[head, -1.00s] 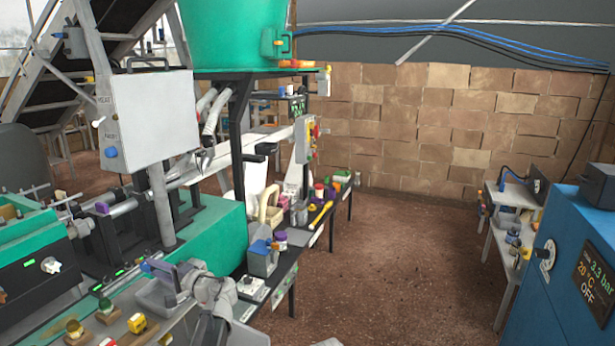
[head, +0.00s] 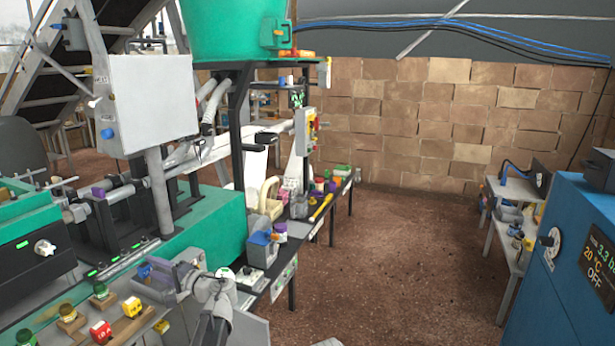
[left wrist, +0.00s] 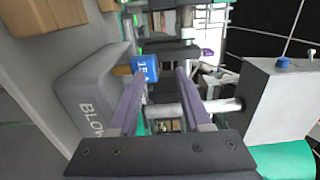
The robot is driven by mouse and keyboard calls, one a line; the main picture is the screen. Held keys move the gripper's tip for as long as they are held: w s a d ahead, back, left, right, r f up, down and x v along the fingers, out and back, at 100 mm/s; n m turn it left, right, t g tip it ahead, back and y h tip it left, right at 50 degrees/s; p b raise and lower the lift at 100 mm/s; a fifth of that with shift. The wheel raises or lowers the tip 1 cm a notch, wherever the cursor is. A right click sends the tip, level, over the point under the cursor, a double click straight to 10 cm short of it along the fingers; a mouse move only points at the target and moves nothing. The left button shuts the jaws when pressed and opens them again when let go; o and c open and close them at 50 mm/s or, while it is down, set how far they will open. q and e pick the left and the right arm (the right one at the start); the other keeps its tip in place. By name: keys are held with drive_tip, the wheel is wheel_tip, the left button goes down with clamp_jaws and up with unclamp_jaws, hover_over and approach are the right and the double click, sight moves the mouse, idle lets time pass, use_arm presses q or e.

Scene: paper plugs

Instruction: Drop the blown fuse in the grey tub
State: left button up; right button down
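My left gripper (head: 153,272) is low at the left of the head view, above the bench. In the left wrist view its two purple fingers (left wrist: 160,85) are apart and hold nothing. A blue fuse (left wrist: 145,68) with a white marking sits just beyond the fingertips, in line with the left finger, at a wooden block (left wrist: 120,70). It also shows at the gripper's tip in the head view (head: 143,270). The grey tub (left wrist: 85,100), lettered "BLO…", is beside the fingers in the wrist view. Which fuse is blown I cannot tell. My right gripper is out of view.
A blue cabinet (head: 575,270) is at the right; the floor between is clear.

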use_arm(q)
drive_tip(key=shift+o, duration=0.8)
drive_tip(key=v, duration=0.7)
drive_tip(key=shift+s+d, duration=0.15)
drive_tip(key=shift+d, duration=0.2)
